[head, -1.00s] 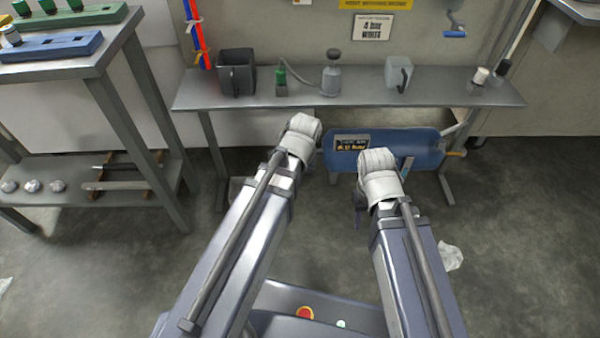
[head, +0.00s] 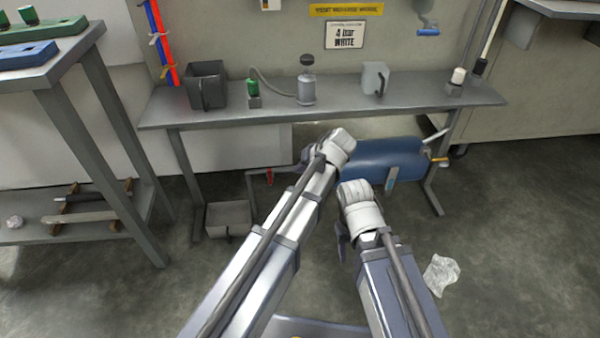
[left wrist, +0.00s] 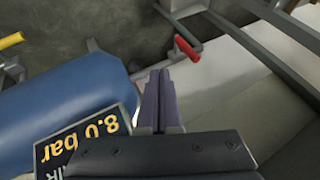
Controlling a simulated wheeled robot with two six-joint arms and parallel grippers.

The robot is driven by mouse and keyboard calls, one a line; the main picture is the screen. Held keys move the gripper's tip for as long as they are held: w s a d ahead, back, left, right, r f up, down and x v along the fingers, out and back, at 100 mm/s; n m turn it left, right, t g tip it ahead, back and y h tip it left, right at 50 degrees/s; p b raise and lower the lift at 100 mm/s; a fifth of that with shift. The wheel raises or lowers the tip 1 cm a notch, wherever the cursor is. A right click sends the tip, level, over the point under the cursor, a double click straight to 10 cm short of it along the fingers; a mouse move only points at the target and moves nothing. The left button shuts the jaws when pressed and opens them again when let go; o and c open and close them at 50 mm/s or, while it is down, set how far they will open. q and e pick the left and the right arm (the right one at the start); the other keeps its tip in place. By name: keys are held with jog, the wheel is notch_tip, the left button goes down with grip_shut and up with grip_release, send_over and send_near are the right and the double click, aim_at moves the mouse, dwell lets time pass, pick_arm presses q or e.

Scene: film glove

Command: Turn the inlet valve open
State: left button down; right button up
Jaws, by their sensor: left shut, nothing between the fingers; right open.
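No valve in view is labelled as the inlet. A yellow valve handle (head: 440,161) is at the right end of the blue tank (head: 385,160) under the bench; it also shows in the left wrist view (left wrist: 12,40). A red lever (head: 270,176) is on pipework left of the tank; it also shows in the left wrist view (left wrist: 187,48). My left gripper (head: 309,156) is shut and empty, near the tank's left end, its fingers apart from both handles in the left wrist view (left wrist: 160,100). My right gripper (head: 341,237) is open, lower and nearer, partly hidden by its wrist.
A grey bin (head: 228,218) stands below. Crumpled plastic (head: 441,273) lies on open floor at right.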

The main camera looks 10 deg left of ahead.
aim_at(270, 173)
pick_arm(q)
jog(key=w+a+f+b, duration=0.1)
jog(key=a+f+b, duration=0.3)
jog(key=a, duration=0.3)
jog(key=shift+w+f, duration=0.35)
jog(key=shift+f, duration=0.15)
pick_arm(e)
jog(key=shift+f, duration=2.5)
pick_arm(q)
jog(key=shift+a, duration=0.1)
pick_arm(e)
jog(key=shift+r, duration=0.15)
pick_arm(q)
jog(key=shift+s+a+h+p, duration=0.1)
jog(key=shift+a+h+p, duration=0.15)
jog(key=shift+h+p, duration=0.5)
pick_arm(e)
jog(key=shift+r, duration=0.45)
pick_arm(q)
jog(key=shift+r+n+h, duration=0.1)
jog(key=shift+n+h, duration=0.15)
jog(key=shift+n, duration=0.05)
pick_arm(e)
jog(key=shift+r, duration=0.2)
